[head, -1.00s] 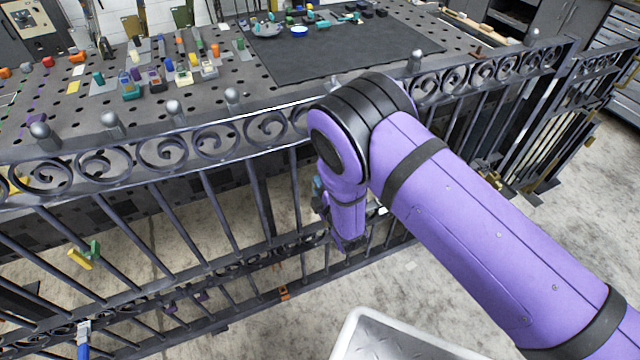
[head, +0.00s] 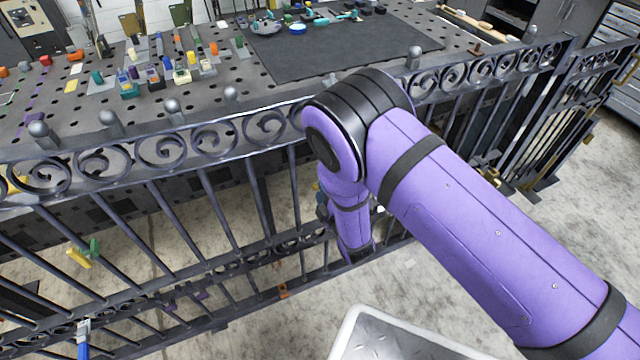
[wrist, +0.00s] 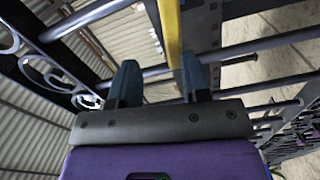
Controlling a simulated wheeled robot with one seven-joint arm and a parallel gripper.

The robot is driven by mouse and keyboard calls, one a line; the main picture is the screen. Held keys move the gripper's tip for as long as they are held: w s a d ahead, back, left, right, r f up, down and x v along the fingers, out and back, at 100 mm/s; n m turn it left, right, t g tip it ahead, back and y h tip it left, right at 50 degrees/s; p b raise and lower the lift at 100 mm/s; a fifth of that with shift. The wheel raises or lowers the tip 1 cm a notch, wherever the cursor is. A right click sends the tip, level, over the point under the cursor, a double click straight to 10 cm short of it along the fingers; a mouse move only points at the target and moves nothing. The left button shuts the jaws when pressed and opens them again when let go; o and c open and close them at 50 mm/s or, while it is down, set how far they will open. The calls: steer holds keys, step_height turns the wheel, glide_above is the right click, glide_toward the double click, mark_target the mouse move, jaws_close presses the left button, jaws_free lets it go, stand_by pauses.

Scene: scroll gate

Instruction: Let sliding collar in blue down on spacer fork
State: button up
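My gripper (wrist: 158,82) shows in the wrist view with its two teal fingers apart and nothing seen clamped between them. A yellow bar (wrist: 171,32) runs past close to the right fingertip; I cannot tell if they touch. In the head view my gripper is hidden behind my arm and the gate bars. A blue piece (head: 83,350) with a pale part above it is on the gate (head: 190,208) at the lower left edge of the head view. I cannot tell if it is the blue sliding collar. I cannot make out the spacer fork for sure.
A perforated bench (head: 210,95) with many small parts stands behind the gate. Gate bars surround my gripper closely. A metal-topped surface (head: 400,338) is in front.

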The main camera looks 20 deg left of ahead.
steer(key=v, duration=0.7)
stand_by(0.4)
